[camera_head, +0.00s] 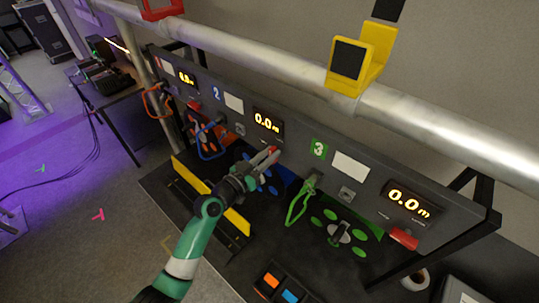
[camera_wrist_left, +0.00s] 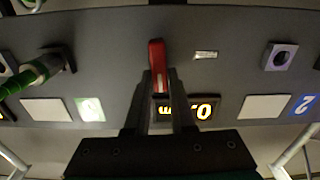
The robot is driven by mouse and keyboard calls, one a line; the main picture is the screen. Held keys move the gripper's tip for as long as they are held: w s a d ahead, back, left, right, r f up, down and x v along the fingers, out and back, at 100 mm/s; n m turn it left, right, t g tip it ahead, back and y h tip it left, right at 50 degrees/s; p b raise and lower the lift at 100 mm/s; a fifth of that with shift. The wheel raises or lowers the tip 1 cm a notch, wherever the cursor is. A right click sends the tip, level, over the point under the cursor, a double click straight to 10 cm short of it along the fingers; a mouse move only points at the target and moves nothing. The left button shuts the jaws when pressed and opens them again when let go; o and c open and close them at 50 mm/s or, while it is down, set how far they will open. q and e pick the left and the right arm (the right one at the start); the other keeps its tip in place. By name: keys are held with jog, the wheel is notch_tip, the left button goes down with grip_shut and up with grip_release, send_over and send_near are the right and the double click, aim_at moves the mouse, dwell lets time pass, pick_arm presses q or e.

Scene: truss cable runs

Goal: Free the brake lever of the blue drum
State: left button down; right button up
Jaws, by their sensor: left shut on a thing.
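The blue drum (camera_head: 285,176) sits below the panel marked 2, partly hidden behind my left arm. Its red brake lever (camera_head: 273,150) is on the panel just below the middle display, which reads 0.0 m. My left gripper (camera_head: 262,160) is shut on that lever. In the left wrist view the red lever (camera_wrist_left: 157,54) stands between the two fingertips of my left gripper (camera_wrist_left: 159,88), against the dark panel. My right gripper is not in view.
The green drum (camera_head: 340,232) and a green cable loop (camera_head: 300,201) are to the right. Another red lever (camera_head: 404,238) is below the right display. A blue cable loop (camera_head: 208,143) hangs left. A yellow bar (camera_head: 190,176) lies near my arm. A truss tube (camera_head: 250,55) runs above.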

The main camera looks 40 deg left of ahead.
pick_arm(q)
jog(key=shift+s+a+f+n+p, duration=0.1)
jog(key=shift+a+f+n, duration=0.2)
jog(key=shift+n, duration=2.55)
jog(key=shift+w+a+f+n+p, duration=0.1)
jog(key=shift+a+f+n, duration=0.25)
jog(key=shift+n, duration=2.55)
jog(key=shift+s+a+f+n+p, duration=0.1)
jog(key=shift+a+f+n, duration=0.2)
jog(key=shift+n, duration=2.55)
jog(key=c, duration=0.8)
grip_release()
jog(key=shift+o, duration=0.2)
jog(key=shift+s, duration=0.1)
jog(key=s, duration=1.1)
jog(key=shift+s+d, duration=0.2)
jog(key=shift+d, duration=0.25)
